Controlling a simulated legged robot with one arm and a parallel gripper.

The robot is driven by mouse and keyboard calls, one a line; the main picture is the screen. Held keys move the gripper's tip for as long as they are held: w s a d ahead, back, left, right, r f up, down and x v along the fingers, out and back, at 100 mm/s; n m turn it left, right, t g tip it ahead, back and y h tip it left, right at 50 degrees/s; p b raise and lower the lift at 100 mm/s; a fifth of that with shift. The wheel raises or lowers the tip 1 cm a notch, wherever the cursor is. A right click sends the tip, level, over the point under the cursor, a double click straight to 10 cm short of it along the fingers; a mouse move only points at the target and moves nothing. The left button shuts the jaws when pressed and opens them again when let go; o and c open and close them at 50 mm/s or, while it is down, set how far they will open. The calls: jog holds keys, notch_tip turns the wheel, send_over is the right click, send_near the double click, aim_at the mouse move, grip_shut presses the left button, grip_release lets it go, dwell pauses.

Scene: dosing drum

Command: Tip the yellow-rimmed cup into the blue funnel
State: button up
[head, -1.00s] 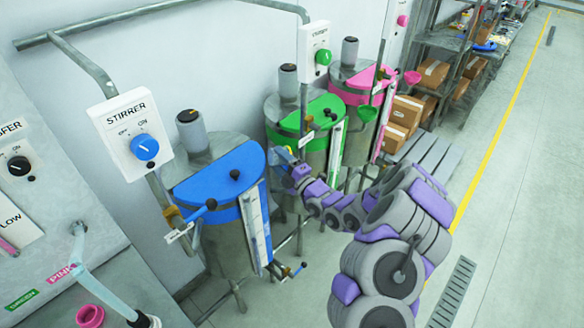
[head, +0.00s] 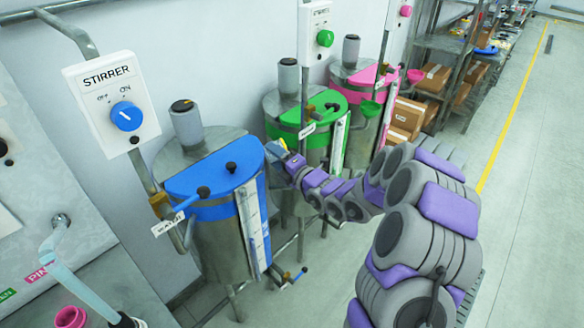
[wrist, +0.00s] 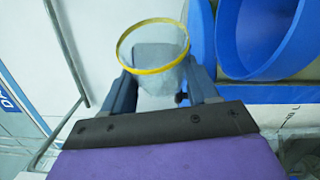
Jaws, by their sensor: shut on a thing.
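My gripper (wrist: 160,88) is shut on the yellow-rimmed cup (wrist: 124,54), a pale see-through cup with a thin yellow rim. Its mouth shows as an open ellipse; I cannot tell what is inside it. The blue funnel (wrist: 228,40) is close on the right in the wrist view, its wide mouth cut by the frame edge. The cup is beside the funnel, with a narrow gap in the picture. In the head view my gripper (head: 285,160) is at the right of the blue-lidded drum (head: 215,170), where the cup and funnel are small and partly hidden.
A stirrer switch box (head: 110,105) hangs at the left. Boxes (head: 405,115) and shelving are at the back. The floor at right is clear.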

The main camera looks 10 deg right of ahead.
jog(key=shift+s+a+f+n+g+b, duration=0.15)
jog(key=shift+a+f+n+b, duration=0.1)
jog(key=shift+a+n, duration=0.2)
jog(key=shift+a+f+n+g+b, duration=0.15)
jog(key=shift+a+n+b, duration=0.1)
jog(key=shift+a+n, duration=0.2)
jog(key=shift+r+n+h, duration=0.3)
jog(key=shift+r+n, duration=0.2)
jog(key=shift+n, duration=0.2)
jog(key=f+n+g+b, duration=0.1)
jog(key=b, duration=0.1)
jog(key=shift+n+h+b, duration=0.3)
jog(key=shift+h, duration=0.1)
jog(key=shift+r+n+b, duration=0.45)
jog(key=shift+n+b, duration=0.25)
jog(key=shift+b, duration=0.45)
jog(key=shift+a+f+n+g+h, duration=0.2)
jog(key=shift+f+n+g+h, duration=0.15)
jog(key=shift+n+h, duration=0.35)
jog(key=shift+s+a+f+n+h, duration=0.1)
jog(key=shift+a+f+n+h, duration=0.15)
jog(key=shift+a+n+h, duration=0.75)
jog(key=shift+s+a+f+n+h, duration=0.1)
jog(key=shift+a+f+n+h, duration=0.1)
jog(key=shift+a+n+h, duration=0.8)
jog(key=shift+n, duration=0.5)
